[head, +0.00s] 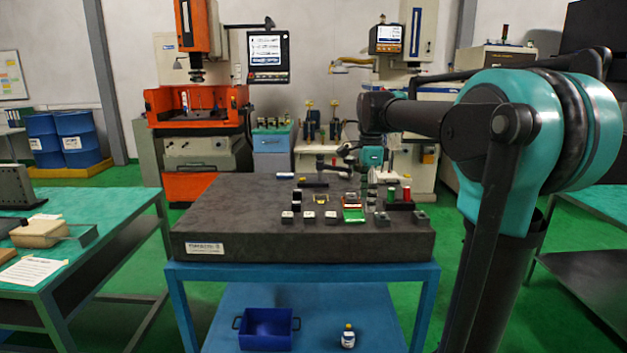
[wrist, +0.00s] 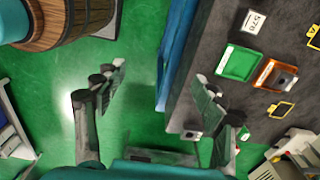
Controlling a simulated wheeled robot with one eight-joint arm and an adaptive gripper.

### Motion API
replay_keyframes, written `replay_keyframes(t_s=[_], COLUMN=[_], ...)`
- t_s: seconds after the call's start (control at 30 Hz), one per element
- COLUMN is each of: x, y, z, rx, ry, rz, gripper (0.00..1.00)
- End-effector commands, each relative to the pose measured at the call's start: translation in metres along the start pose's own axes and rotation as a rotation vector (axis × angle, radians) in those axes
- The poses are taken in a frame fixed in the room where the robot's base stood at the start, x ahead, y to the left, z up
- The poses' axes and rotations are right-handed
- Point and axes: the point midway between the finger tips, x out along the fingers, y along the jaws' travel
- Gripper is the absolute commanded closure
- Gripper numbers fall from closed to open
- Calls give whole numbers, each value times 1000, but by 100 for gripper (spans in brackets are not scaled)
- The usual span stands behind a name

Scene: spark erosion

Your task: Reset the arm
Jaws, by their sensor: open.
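My arm reaches in from the right of the head view, over the back right of a dark stone slab (head: 300,235), with its end bent downward. My gripper (wrist: 159,74) is open and empty in the wrist view, its two fingers spread wide with green floor and a blue table edge between them. In the head view the fingers are too small among the parts to make out clearly. A green tray (wrist: 237,63) and an orange tray (wrist: 275,75) lie on the slab, to the right of the fingers. The green tray also shows in the head view (head: 354,216).
The slab rests on a blue table (head: 300,270) and carries several small blocks, with its left part bare. A blue bin (head: 267,329) and a bottle (head: 348,337) are on the lower shelf. A green-topped bench (head: 85,235) stands left; an orange machine (head: 197,105) stands behind.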

Motion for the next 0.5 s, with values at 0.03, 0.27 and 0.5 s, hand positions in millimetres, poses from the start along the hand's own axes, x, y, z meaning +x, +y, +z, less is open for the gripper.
replay_keyframes(t_s=[0.03, 0.27, 0.5], x=[5, 27, 64], y=[2, 13, 34], z=[-1, -5, -11], rx=[-20, -137, -332], ry=[0, 0, 9], rz=[-5, -33, -79], gripper=[30, 30, 30])
